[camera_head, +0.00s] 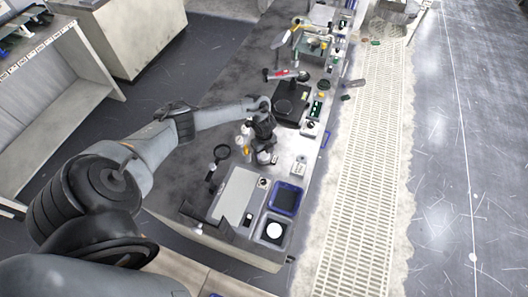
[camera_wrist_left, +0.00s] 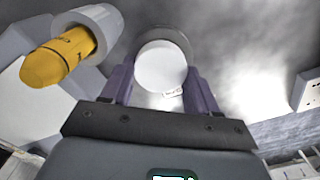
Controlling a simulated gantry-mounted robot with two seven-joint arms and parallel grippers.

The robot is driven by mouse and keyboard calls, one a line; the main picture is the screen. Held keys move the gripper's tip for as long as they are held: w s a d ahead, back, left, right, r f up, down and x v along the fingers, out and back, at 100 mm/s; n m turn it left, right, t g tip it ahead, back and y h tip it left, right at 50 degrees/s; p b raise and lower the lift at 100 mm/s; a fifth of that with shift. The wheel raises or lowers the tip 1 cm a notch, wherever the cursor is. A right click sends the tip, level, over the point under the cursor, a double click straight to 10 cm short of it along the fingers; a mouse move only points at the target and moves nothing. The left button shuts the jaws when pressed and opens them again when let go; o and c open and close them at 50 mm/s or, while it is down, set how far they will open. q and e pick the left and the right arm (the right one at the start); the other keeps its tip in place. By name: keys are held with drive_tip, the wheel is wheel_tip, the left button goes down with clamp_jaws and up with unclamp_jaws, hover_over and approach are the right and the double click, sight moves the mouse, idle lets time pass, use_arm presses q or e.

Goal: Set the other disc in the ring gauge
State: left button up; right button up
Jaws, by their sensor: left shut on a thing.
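My left gripper (camera_head: 264,156) is low over the grey bench, near its middle. In the left wrist view its two fingers (camera_wrist_left: 160,88) are shut on a white disc (camera_wrist_left: 161,68). A grey round rim (camera_wrist_left: 172,36) shows just behind the disc; it may be the ring gauge, and I cannot tell whether the disc touches it. In the head view the arm and gripper hide most of this spot. Another white round disc (camera_head: 273,230) lies in a tray at the bench's near end. My right gripper is not in view.
A yellow rounded piece (camera_wrist_left: 58,58) in a grey cup stands close left of the fingers in the wrist view. A black round-headed tool (camera_head: 221,153), a pale plate (camera_head: 238,194) and a blue-rimmed tray (camera_head: 286,199) lie nearby. A black device (camera_head: 291,101) stands farther back.

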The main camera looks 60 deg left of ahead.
use_arm(q)
drive_tip(key=shift+f, duration=0.15)
idle(0.8)
drive_tip(key=o, duration=1.2)
drive_tip(key=shift+r, duration=0.65)
wheel_tip(320, 180, up, 10)
drive_tip(key=p, duration=0.2)
drive_tip(key=shift+f, duration=0.25)
